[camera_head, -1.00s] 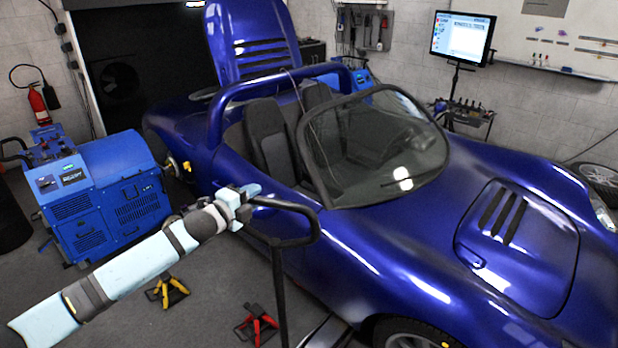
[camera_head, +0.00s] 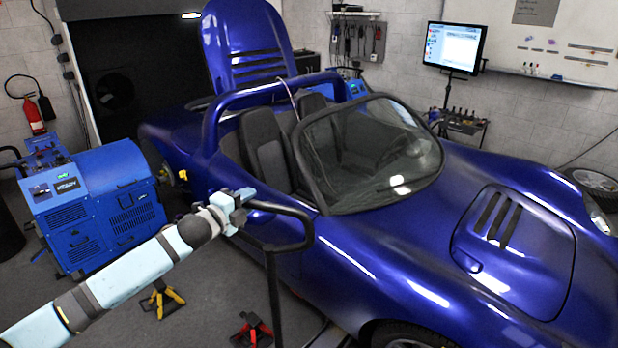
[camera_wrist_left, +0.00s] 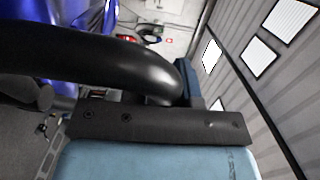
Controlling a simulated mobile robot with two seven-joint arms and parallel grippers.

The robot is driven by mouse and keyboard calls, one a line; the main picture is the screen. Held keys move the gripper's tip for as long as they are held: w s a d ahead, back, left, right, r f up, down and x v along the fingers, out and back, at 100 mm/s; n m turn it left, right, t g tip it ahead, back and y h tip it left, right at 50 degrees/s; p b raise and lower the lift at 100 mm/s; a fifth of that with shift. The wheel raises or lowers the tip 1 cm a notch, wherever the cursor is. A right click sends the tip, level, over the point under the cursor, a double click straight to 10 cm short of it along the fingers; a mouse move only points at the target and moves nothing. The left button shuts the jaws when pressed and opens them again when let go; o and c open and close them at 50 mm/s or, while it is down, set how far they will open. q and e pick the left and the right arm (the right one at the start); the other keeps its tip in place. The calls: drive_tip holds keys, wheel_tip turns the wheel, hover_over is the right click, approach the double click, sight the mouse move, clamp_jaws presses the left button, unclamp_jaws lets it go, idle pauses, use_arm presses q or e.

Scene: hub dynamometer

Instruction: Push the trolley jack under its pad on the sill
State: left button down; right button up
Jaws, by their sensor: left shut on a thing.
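The trolley jack's black handle (camera_head: 273,290) stands upright beside the blue car, with a looped grip at its top. My left gripper (camera_head: 243,199) is shut on the left end of that loop. In the left wrist view the thick black handle bar (camera_wrist_left: 90,60) crosses just beyond a gripper finger. The jack's body is mostly hidden below the picture; its pad is not visible. The car's sill (camera_head: 300,290) runs low along the near side, partly behind the handle. My right gripper is not in view.
A blue dynamometer unit (camera_head: 100,205) stands at the left near the rear wheel. A monitor (camera_head: 453,47) stands behind the car.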

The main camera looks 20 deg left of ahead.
use_arm(q)
drive_tip(key=c, duration=1.1)
unclamp_jaws()
drive_tip(key=shift+d+r, duration=0.1)
drive_tip(key=shift+r, duration=0.25)
drive_tip(key=shift+o, duration=1.3)
drive_tip(key=shift+s+d, duration=0.15)
drive_tip(key=shift+s, duration=0.1)
drive_tip(key=p+v, duration=0.2)
drive_tip(key=v, duration=1)
drive_tip(key=s+d+f+n+g, duration=0.1)
drive_tip(key=s+d+f+n, duration=0.2)
drive_tip(key=f, duration=0.3)
drive_tip(key=s+d+f+n+g+y, duration=0.1)
drive_tip(key=s+d+f+n, duration=0.25)
drive_tip(key=f, duration=0.25)
drive_tip(key=s+d+f+n+g, duration=0.1)
drive_tip(key=s+d+f+n, duration=0.15)
drive_tip(key=f, duration=0.35)
drive_tip(key=s+d+f+n+g, duration=0.3)
drive_tip(key=s+d+f+n, duration=0.6)
drive_tip(key=s+d+f, duration=0.2)
drive_tip(key=s+d, duration=0.2)
drive_tip(key=s, duration=0.2)
drive_tip(key=shift+s+d+y, duration=0.2)
drive_tip(key=shift+s+y, duration=0.15)
drive_tip(key=shift+y, duration=0.05)
